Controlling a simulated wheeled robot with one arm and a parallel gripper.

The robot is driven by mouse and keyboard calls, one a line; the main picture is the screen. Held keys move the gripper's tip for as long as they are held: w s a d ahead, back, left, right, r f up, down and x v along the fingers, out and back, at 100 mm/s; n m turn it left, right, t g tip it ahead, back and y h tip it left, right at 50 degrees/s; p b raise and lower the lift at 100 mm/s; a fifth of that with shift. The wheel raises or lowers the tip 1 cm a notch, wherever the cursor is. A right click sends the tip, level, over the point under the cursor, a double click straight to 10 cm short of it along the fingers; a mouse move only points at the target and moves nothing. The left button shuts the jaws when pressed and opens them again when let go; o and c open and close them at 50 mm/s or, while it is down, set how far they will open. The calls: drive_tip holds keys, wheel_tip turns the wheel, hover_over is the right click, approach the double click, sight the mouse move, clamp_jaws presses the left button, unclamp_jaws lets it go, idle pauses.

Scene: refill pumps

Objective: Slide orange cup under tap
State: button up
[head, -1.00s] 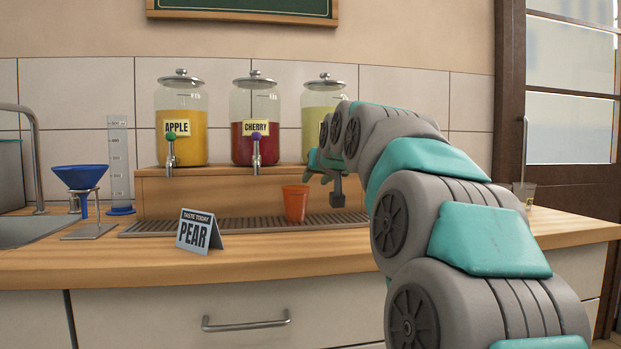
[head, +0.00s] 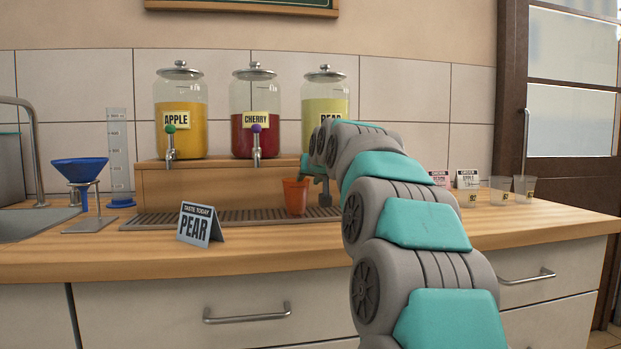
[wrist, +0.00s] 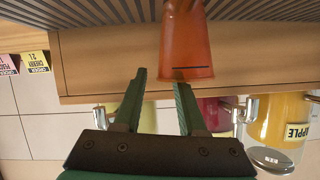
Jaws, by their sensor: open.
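The orange cup (head: 295,198) stands on the drip tray (head: 180,217), right of the cherry tap (head: 257,148). My gripper (wrist: 161,78) is open and empty. In the head view it is just right of the cup, partly hidden by my arm. In the wrist view, which is upside down, the cup (wrist: 187,45) lies beyond the fingertips, near the right finger and not squarely between them. I cannot tell whether they touch. The "Taste today" sign (head: 198,224) reads PEAR.
The apple dispenser (head: 181,125) and cherry dispenser (head: 254,130) stand on a wooden step (head: 220,185) behind the tray. A blue funnel (head: 80,173) on a stand is at left. Clear cups (head: 500,190) and small cards (head: 467,180) stand at right.

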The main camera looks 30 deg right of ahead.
clamp_jaws()
idle(0.4)
drive_tip(key=shift+d, duration=0.1)
drive_tip(key=shift+s+d+p, duration=0.2)
drive_tip(key=shift+s+d, duration=0.3)
drive_tip(key=shift+d, duration=1.25)
drive_tip(key=shift+s+d+p, duration=0.15)
drive_tip(key=shift+s+d, duration=0.3)
drive_tip(key=shift+d, duration=1.35)
drive_tip(key=shift+s+d+p, duration=0.2)
drive_tip(key=shift+s+d, duration=0.3)
drive_tip(key=shift+d, duration=1.25)
drive_tip(key=shift+s+d, duration=0.15)
drive_tip(key=shift+d, duration=0.15)
drive_tip(key=shift+c, duration=0.2)
unclamp_jaws()
